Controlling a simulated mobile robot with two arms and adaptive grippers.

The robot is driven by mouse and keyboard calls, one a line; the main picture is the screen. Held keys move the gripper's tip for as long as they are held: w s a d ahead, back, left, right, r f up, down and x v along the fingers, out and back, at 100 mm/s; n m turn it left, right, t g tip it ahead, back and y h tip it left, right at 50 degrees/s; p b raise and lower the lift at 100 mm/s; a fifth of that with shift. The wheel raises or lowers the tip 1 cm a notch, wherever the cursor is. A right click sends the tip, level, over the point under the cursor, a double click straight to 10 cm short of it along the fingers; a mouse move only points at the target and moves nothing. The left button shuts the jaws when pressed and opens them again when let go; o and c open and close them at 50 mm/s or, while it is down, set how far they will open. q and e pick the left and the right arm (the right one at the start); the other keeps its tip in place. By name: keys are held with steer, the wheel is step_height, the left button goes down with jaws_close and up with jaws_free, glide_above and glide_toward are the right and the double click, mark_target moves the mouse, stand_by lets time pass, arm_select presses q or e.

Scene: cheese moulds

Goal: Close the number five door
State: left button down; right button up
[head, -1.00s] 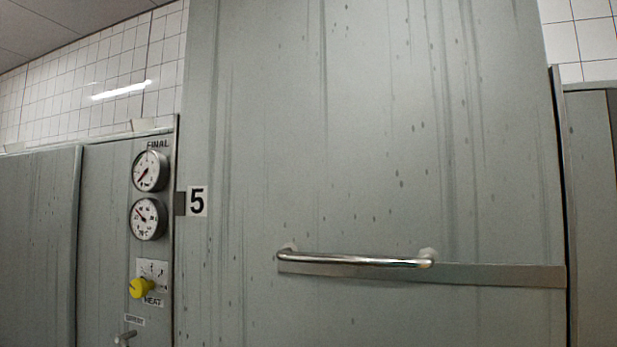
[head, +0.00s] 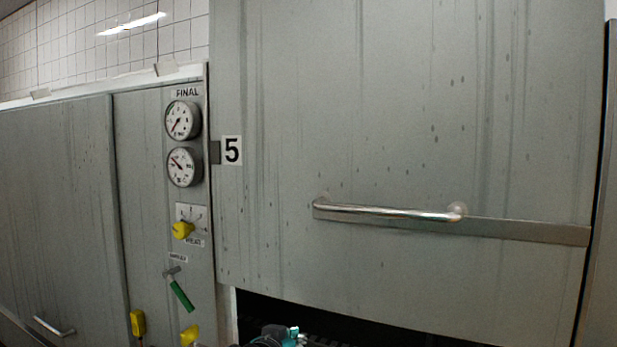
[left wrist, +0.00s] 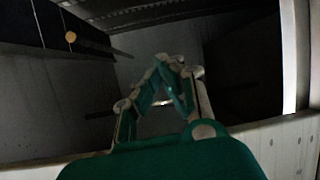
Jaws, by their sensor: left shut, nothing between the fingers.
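The number five door (head: 400,130) is a large grey panel with streaks, beside a black "5" sign (head: 232,150). It is raised: a dark opening shows below its bottom edge. A chrome bar handle (head: 385,211) runs across its lower part. My left gripper (head: 285,336) shows only in part at the bottom of the head view, in front of the dark opening and below the door's edge. In the left wrist view its green and grey fingers (left wrist: 172,66) meet at their tips, with nothing between them. My right gripper is not in view.
Left of the door is a panel with two gauges (head: 183,166), a yellow knob (head: 183,229) and a green-handled lever (head: 181,294). Another grey door (head: 60,210) with a low handle (head: 54,327) stands further left. The wrist view shows a dark space with a pale wall (left wrist: 285,147) along the bottom.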

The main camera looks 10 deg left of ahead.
arm_select(q)
steer(key=s+d+r+m+t+h+p, duration=0.15)
steer(key=s+r, duration=0.25)
steer(key=r, duration=0.8)
steer(key=s+r+n+t, duration=0.15)
steer(key=s+r, duration=0.35)
steer(key=r, duration=0.8)
steer(key=m+t+h, duration=0.2)
glide_toward(318, 190)
steer(key=s+d+r, duration=0.1)
steer(key=s+r, duration=0.5)
steer(key=shift+y, duration=0.25)
steer(key=w+d+p, duration=0.1)
steer(key=w+p, duration=0.1)
steer(key=w, duration=0.1)
steer(key=w+d+f+p, duration=0.1)
steer(key=w+p, duration=0.1)
steer(key=w, duration=0.1)
steer(key=w+d+f+p, duration=0.1)
steer(key=w+p, duration=0.1)
steer(key=w, duration=0.1)
steer(key=shift+p, duration=0.4)
steer(key=shift+s+a+f, duration=0.1)
steer(key=shift+s+f, duration=0.1)
steer(key=shift+f, duration=0.45)
steer(key=shift+f, duration=0.1)
